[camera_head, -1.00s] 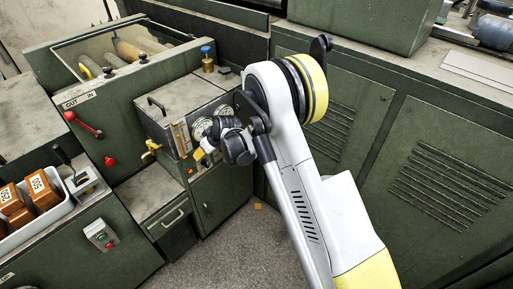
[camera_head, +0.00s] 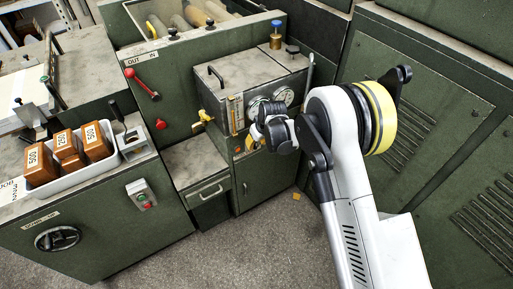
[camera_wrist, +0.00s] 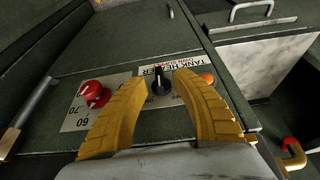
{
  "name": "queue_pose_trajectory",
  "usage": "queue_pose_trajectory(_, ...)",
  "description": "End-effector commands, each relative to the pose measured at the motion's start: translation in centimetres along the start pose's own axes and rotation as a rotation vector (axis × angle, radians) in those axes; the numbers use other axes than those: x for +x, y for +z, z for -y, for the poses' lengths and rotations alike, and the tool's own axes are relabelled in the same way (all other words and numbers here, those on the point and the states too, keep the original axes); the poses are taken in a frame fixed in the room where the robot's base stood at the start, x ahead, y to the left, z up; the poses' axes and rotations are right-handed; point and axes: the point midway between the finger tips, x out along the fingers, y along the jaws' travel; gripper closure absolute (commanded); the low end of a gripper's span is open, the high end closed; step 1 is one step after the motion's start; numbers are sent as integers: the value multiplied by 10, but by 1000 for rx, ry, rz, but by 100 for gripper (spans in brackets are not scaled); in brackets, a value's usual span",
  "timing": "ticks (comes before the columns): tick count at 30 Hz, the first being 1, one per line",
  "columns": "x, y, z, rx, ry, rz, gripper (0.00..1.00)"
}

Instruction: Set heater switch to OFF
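The heater switch (camera_wrist: 160,86) is a black knob on a pale plate lettered TANK HEATER (camera_wrist: 167,64) in the wrist view. My gripper (camera_wrist: 159,82) is open and empty, with one yellow finger on each side of the knob and visible gaps between. I cannot tell how far the fingertips stand off the panel. In the head view my gripper (camera_head: 251,143) is at the front of the green cabinet, below the gauges, and my wrist hides the switch.
A red knob (camera_wrist: 94,92) with a 60–70 scale sits left of the switch, and an orange lamp (camera_wrist: 207,78) sits right. In the head view are two gauges (camera_head: 285,96), a brass tap (camera_head: 204,117), a red lever (camera_head: 145,86) and a drawer (camera_head: 208,190).

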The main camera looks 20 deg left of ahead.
Motion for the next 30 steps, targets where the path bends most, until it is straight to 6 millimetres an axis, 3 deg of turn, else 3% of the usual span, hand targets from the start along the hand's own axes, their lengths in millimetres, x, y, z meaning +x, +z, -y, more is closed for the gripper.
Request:
queue_pose_trajectory(4, 14, 0, 0, 0, 0, 0, 68)
queue_pose_trajectory(13, 15, 0, 0, 0, 0, 0, 68)
queue_pose_trajectory(14, 15, 0, 0, 0, 0, 0, 72)
queue_pose_trajectory(17, 15, 0, 0, 0, 0, 0, 100)
queue_pose_trajectory(30, 15, -1, 1, -13, 29, -3, 100)
